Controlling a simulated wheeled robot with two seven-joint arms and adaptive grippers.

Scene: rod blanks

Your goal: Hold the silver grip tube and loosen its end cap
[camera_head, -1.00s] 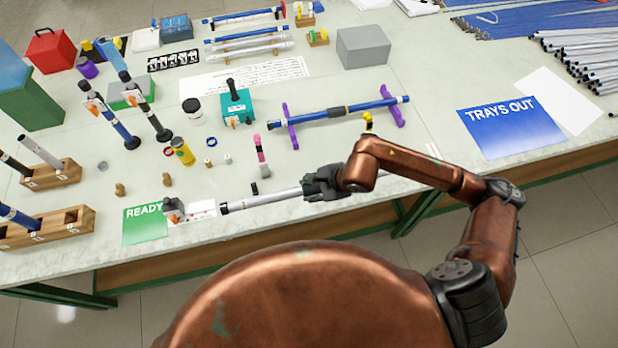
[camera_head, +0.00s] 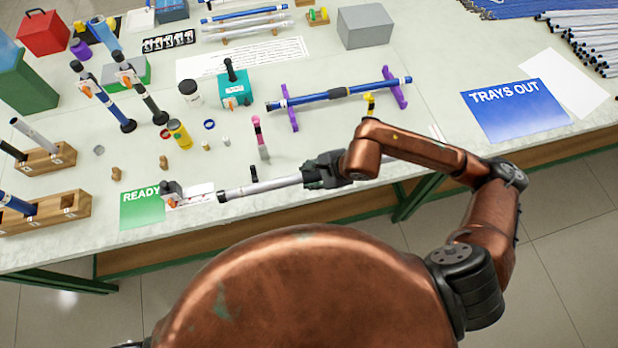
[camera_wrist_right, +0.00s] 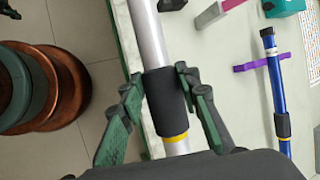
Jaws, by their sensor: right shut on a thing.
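The silver grip tube (camera_head: 262,186) lies roughly level along the front edge of the table in the head view, with a dark end piece (camera_head: 222,196) at its left end. My right gripper (camera_head: 325,171) is shut on the tube near its right part. In the right wrist view the fingers (camera_wrist_right: 165,105) flank the tube's black sleeve (camera_wrist_right: 163,90), just above a yellow ring (camera_wrist_right: 175,137). The silver shaft (camera_wrist_right: 147,35) runs up out of that view. The tube's other end is hidden behind my gripper and arm.
Wooden holders (camera_head: 45,218) stand at far left.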

